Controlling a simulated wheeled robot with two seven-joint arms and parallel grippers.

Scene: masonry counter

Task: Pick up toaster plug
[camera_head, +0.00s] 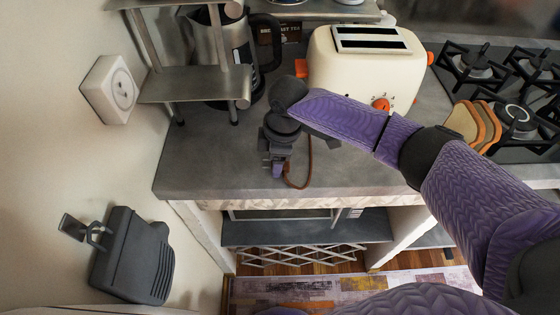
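The cream toaster (345,75) stands upright on the grey counter, with two slots on top and orange knobs. A thin brown cord (310,163) hangs in a loop near the counter's front edge. I cannot make out the plug; it may be hidden at my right gripper. My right gripper (275,172) points down at the front edge, just left of the cord and beside its lower end. Its fingers are small and dark, so I cannot tell whether they are open or shut on the plug. My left gripper is not in view.
A white wall socket (109,90) is on the left wall. A metal shelf (190,84) and kettle (228,45) stand at the back left. Bread slices (472,124) lie by the gas hob (515,85). The front-left counter (210,165) is clear. A dark box (132,258) hangs on the wall.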

